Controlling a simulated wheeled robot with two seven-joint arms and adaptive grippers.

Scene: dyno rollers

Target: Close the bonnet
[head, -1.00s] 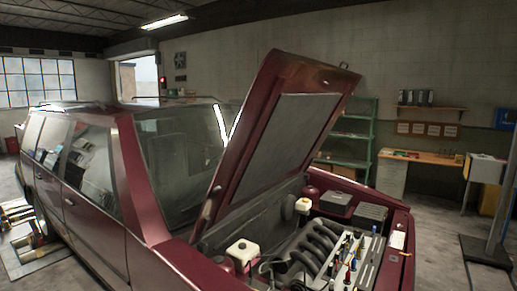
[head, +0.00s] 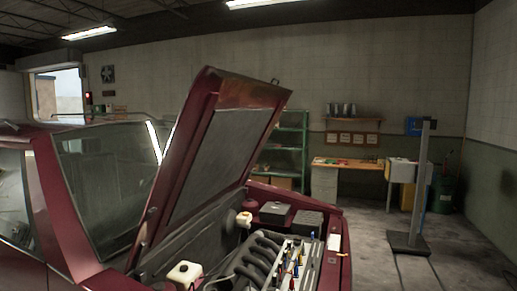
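The dark red bonnet (head: 217,150) of the car stands raised and tilted, hinged near the windscreen (head: 100,185). Its dark inner lining faces the engine bay, and its free edge points up and to the right. The engine bay (head: 265,262) is open below it, with curved black pipes, a white reservoir (head: 184,275) and a grey panel with coloured pieces. Neither of my grippers shows in the head view, and nothing is seen touching the bonnet.
A grey post on a flat base (head: 410,243) stands on the floor at the right. A workbench (head: 347,163) and green shelves (head: 287,140) are along the back wall. The floor between the car's front and the post is clear.

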